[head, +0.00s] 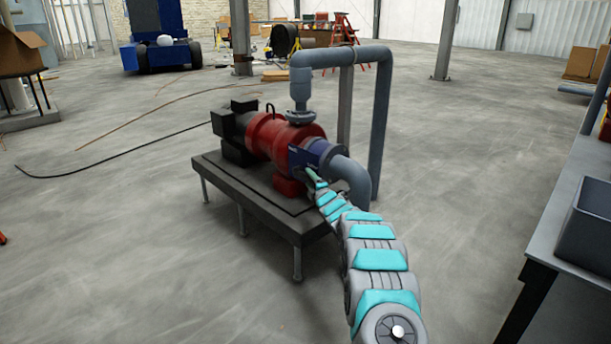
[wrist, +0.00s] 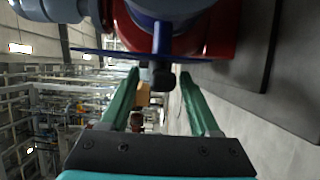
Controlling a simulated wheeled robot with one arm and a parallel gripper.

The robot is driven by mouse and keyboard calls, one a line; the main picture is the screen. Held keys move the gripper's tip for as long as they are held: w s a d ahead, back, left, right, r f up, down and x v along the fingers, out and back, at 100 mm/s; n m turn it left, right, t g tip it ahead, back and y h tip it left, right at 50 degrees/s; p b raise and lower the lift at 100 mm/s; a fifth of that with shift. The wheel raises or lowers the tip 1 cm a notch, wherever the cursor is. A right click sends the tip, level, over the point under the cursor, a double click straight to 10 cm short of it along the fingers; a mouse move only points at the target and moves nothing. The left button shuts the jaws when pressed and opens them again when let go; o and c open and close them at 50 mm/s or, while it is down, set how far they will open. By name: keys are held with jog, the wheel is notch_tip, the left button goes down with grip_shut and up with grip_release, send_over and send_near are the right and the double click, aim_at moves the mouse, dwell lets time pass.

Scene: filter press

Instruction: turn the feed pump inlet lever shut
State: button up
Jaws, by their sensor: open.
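The feed pump (head: 268,133) is red with a black motor and stands on a dark low table. A blue valve section (head: 322,152) joins it to the grey inlet pipe (head: 352,178). A thin blue plate-like lever (wrist: 95,52) shows nearly edge-on across the top of the wrist view. A dark stub (wrist: 162,77) sticks out below its middle. My gripper (wrist: 160,76) is open, with one green finger on each side of the stub and visible gaps. In the head view my gripper (head: 313,178) is at the valve's near side, its fingertips small there.
The dark pump table (head: 262,205) has an edge close to my arm. A grey pipe (head: 382,110) rises behind the valve and bends over to the pump top. A workbench with a dark bin (head: 588,225) stands at the right. The floor at the left front is clear.

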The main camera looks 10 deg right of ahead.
jog(key=shift+w+f, duration=0.15)
jog(key=shift+w, duration=0.25)
jog(key=shift+x, duration=0.95)
jog(key=shift+w+p, duration=0.25)
jog(key=shift+p, duration=0.1)
jog(key=shift+x, duration=0.75)
jog(key=shift+a, duration=0.1)
grip_shut()
